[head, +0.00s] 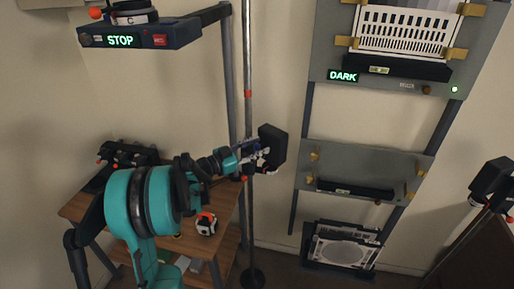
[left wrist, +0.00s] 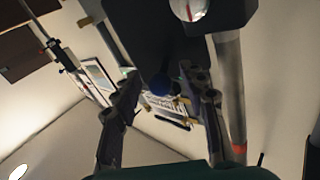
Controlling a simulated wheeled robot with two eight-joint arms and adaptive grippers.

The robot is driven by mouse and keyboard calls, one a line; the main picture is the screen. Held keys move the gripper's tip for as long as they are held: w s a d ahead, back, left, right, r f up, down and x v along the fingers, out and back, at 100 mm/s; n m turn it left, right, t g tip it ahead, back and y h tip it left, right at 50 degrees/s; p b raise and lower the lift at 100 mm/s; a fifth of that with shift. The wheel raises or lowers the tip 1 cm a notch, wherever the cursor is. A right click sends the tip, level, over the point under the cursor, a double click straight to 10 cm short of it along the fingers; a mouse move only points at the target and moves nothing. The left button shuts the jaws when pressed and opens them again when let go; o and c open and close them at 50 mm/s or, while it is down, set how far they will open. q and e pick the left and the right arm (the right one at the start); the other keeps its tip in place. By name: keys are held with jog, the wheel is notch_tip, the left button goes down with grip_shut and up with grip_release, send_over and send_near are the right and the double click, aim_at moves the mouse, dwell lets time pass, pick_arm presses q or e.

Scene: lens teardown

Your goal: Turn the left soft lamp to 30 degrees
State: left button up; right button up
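The left soft lamp (head: 274,146) is a dark box-shaped head beside a tall grey pole (head: 248,70) with a red band. My left gripper (head: 262,158) is at the lamp's lower left side, close to the pole. In the left wrist view the dark lamp head (left wrist: 160,30) fills the top middle, and the pole stands at the right (left wrist: 229,85). The lamp's angle cannot be read. My right gripper is out of view.
A second dark lamp (head: 492,184) stands at the right edge. A grey rack with a "DARK" display (head: 343,76) is to the right of the pole. A shelf with a "STOP" display (head: 120,41) is upper left. A wooden table (head: 228,210) bears a white-and-orange object (head: 206,224).

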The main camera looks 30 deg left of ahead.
pick_arm(q)
jog(key=v, duration=1.2)
dwell(0.3)
jog(key=s+d+f+n+g+y+b, duration=0.1)
jog(key=s+d+f+n+g+b, duration=0.25)
jog(key=d, duration=0.65)
jog(key=s+d+f+n+g+y+b, duration=0.1)
jog(key=s+d+f+g+y+b, duration=0.1)
jog(key=d+f+g, duration=0.5)
jog(key=s+d+f+n+t+y+b, duration=0.1)
jog(key=s+d+f+y+b, duration=0.1)
jog(key=s, duration=0.4)
jog(key=s+d+f+n+t+y+b, duration=0.1)
jog(key=s+d+f+n+y+b, duration=0.1)
jog(key=s+f, duration=0.3)
jog(key=shift+s+d+f+y, duration=0.25)
jog(key=shift+s+d+y, duration=0.65)
jog(key=shift+s, duration=0.3)
